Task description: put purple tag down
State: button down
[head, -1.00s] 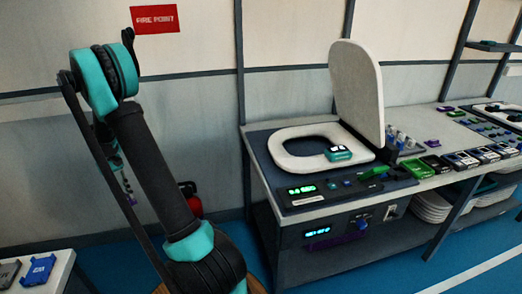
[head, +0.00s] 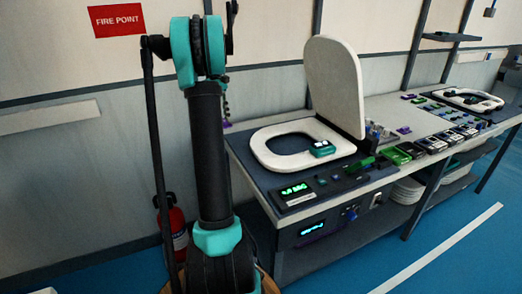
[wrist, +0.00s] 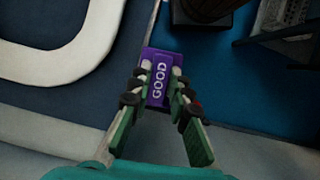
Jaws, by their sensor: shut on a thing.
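A purple tag (wrist: 159,78) with the white word GOOD is held between the fingertips of my gripper (wrist: 160,90) in the wrist view. My gripper is shut on it, and the tag is above the edge of the bench, with blue floor beyond.
The bench (head: 243,152) holds a white toilet seat (head: 262,150) with its lid (head: 335,85) raised and a teal device (head: 321,148) on the seat. Several small boxes and purple pieces line the bench further right. A red extinguisher (head: 178,228) stands left of my arm.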

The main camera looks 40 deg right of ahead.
notch_tip(320, 180, up, 9)
jog(key=m, duration=0.1)
send_over(262, 150)
jog(key=w, duration=0.2)
jog(key=f, duration=1.9)
jog(key=shift+s+d+f, duration=0.1)
jog(key=shift+d+f, duration=0.1)
jog(key=shift+f, duration=0.2)
jog(key=shift+f, duration=0.15)
jog(key=c, duration=1.4)
grip_release()
